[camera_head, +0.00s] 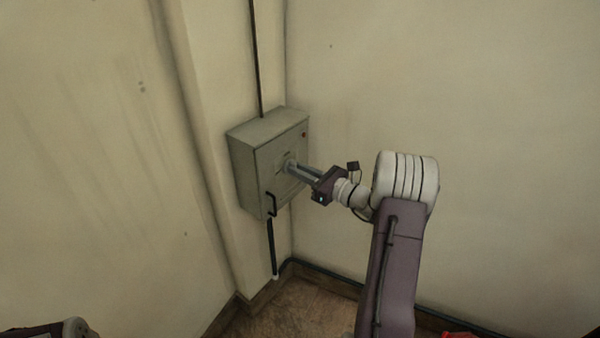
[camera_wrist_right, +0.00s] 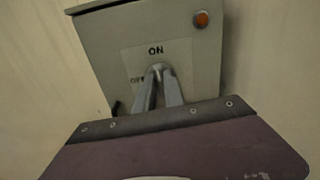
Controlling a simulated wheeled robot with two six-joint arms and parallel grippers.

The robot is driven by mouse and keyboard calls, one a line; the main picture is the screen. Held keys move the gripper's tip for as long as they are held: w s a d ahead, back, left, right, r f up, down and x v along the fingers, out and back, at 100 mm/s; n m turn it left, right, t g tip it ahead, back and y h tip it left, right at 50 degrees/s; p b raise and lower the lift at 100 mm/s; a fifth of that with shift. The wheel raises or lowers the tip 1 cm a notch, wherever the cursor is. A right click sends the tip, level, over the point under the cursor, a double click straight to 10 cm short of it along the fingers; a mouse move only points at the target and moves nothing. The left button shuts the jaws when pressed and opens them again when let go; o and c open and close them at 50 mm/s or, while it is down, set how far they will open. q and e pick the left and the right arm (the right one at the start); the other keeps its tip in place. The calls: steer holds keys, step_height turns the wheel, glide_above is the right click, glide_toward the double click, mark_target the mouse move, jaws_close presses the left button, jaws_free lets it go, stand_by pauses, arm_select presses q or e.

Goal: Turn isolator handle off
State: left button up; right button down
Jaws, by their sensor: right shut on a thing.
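The grey isolator box (camera_head: 252,160) is mounted on the wall near the room's corner. My right gripper (camera_head: 291,167) reaches its front face and is shut on the isolator handle, which is mostly hidden by the fingers. In the right wrist view the fingers (camera_wrist_right: 158,80) meet at the handle on a pale label plate (camera_wrist_right: 185,62). The plate reads "ON" above the handle and "OFF", partly covered, to the left. The handle's exact angle cannot be told. My left gripper is not in view; only a part of my left arm shows at the bottom left.
An orange-red lamp (camera_wrist_right: 201,19) sits at the box's upper right. A black door pull (camera_head: 271,204) is at its lower left edge. Conduit (camera_head: 257,60) runs up from the box, and a dark pipe (camera_head: 272,245) runs down. The wall on the right is bare.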

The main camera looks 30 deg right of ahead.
steer(key=shift+s+a+f+n+b, duration=0.1)
steer(key=shift+n+b, duration=2.8)
steer(key=shift+b, duration=1.1)
steer(key=shift+w+a+f+n+b, duration=0.1)
steer(key=shift+f+n+b, duration=0.05)
steer(key=shift+n+b, duration=3.35)
steer(key=shift+s+f+n+b, duration=0.1)
steer(key=shift+n+b, duration=2.2)
steer(key=shift+b, duration=2.25)
steer(key=c, duration=1.4)
jaws_free()
steer(key=shift+c, duration=0.2)
